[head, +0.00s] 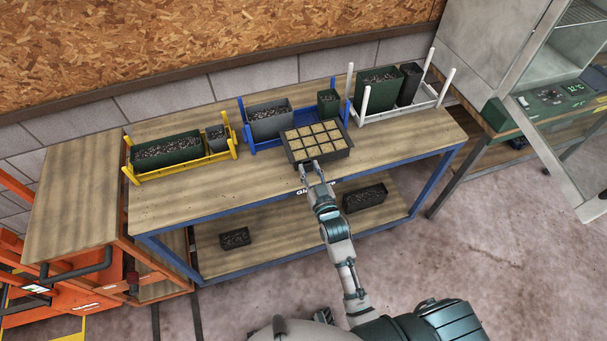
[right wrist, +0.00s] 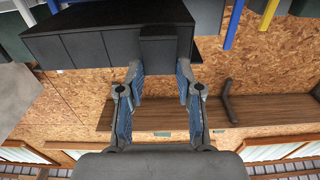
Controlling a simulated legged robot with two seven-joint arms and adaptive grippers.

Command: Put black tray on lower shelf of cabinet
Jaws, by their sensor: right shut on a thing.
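The black tray (head: 335,157), with square cells of brown fill, is at the front middle of the workbench in the head view. My right gripper (head: 311,170) is at its front edge. In the right wrist view, the gripper fingers (right wrist: 158,72) are shut on a tab at the edge of the black tray (right wrist: 75,48). I cannot tell whether the tray touches the tabletop. The grey cabinet (head: 480,40) stands at the far right, with a wire shelf (head: 580,12) visible inside and a glass door standing open. Its lower shelf is not clearly seen.
The workbench (head: 205,200) carries a yellow rack (head: 190,170), a blue rack (head: 255,145) and a white rack (head: 425,103), each holding planters. Two small black planters (head: 235,238) (head: 365,197) sit on the bench's lower board. An orange machine (head: 70,290) stands at left. Floor at right is clear.

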